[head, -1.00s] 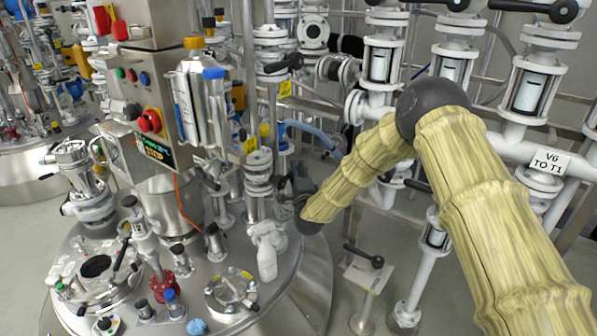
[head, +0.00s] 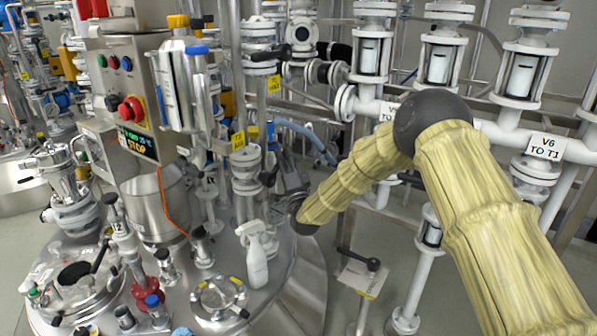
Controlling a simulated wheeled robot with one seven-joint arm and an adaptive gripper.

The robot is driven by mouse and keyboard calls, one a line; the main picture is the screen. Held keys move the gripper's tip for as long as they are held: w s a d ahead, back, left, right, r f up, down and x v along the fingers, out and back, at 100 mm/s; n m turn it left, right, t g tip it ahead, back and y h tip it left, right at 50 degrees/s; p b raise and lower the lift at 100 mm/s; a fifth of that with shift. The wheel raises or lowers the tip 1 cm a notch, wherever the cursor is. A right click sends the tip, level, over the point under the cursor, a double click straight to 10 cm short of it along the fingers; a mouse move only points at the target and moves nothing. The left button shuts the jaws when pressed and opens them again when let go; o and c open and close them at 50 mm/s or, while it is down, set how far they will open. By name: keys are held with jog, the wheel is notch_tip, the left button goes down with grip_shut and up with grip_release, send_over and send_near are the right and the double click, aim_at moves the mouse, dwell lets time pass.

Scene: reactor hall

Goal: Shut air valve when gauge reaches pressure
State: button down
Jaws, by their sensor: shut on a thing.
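My padded arm reaches in from the right, and my gripper (head: 274,184) is at the upright pipe on the tank lid. It is shut at the right side of a pale valve stack (head: 246,168), which I take to be the air valve. The dark fingers and the part between them are small and partly hidden by the wrist, so the handle's angle is unclear. A blue hose (head: 308,137) runs just behind the gripper. No pressure gauge face is readable in this view.
A white spray bottle (head: 257,260) stands on the steel tank lid (head: 285,285) below the gripper. A control box with a red button (head: 131,109) is at left.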

jog(key=shift+s+a+r+n+g+y+b, duration=0.1)
jog(key=shift+s+a+r+n+y+b, duration=0.2)
jog(key=shift+n+y, duration=0.5)
jog(key=shift+s+a+r+n+g+y+b, duration=0.1)
jog(key=shift+s+r+n+y+b, duration=0.15)
jog(key=shift+r+n+y+b, duration=0.4)
jog(key=shift+s+a+r+n+g+y+b, duration=0.15)
jog(key=shift+s+n+y, duration=0.1)
jog(key=shift+n+y, duration=0.7)
jog(key=c, duration=1.3)
grip_release()
jog(key=shift+f, duration=0.1)
jog(key=shift+s+d+f, duration=0.3)
jog(key=shift+s+f, duration=0.1)
jog(key=shift+f, duration=0.05)
jog(key=v, duration=1)
jog(key=shift+s+d+f, duration=0.15)
jog(key=shift+s+f, duration=0.05)
jog(key=shift+s, duration=0.05)
